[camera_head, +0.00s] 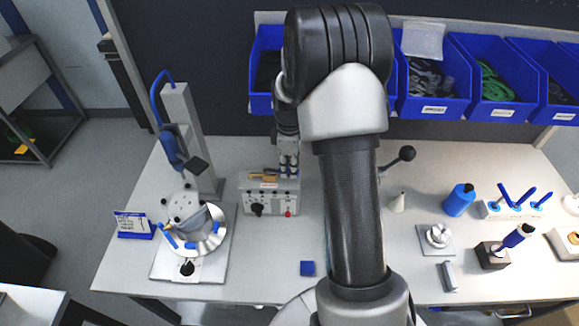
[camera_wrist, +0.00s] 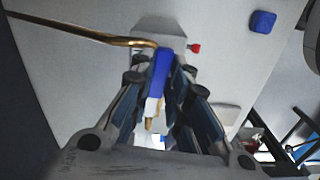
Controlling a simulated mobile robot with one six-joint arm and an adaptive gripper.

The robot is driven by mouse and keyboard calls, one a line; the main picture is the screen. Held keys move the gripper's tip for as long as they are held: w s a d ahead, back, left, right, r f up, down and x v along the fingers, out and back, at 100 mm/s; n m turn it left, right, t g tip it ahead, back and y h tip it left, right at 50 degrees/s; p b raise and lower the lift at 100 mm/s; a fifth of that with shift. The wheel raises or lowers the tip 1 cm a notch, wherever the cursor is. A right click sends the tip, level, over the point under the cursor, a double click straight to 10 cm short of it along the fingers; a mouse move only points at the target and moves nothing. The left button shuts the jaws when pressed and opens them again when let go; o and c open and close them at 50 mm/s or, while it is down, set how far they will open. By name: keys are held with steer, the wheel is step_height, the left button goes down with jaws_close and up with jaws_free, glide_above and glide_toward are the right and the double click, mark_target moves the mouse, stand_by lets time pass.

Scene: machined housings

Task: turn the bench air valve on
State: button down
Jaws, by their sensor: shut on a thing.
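The air valve's blue lever (camera_wrist: 159,72) shows in the wrist view between my gripper's fingers (camera_wrist: 160,84). The fingers are shut on it. A brass pipe (camera_wrist: 110,40) runs in from the left to the valve, and a bit of brass shows below the lever. In the head view my gripper (camera_head: 289,170) points down at the back of a grey control box (camera_head: 262,193). A brass part (camera_head: 263,175) shows there beside the fingers. The blue lever is hidden in the head view, and the valve's body is mostly covered by the fingers in the wrist view.
Blue bins (camera_head: 428,107) hang behind the bench. A fixture with a round metal housing (camera_head: 212,238) stands at the left. A small blue block (camera_head: 307,268) lies near the front edge. A blue bottle (camera_head: 459,200) and tools stand at the right. My arm crosses the middle.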

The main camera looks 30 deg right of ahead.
steer(key=c, duration=1.5)
jaws_free()
steer(key=shift+c, duration=0.2)
step_height(320, 180, up, 12)
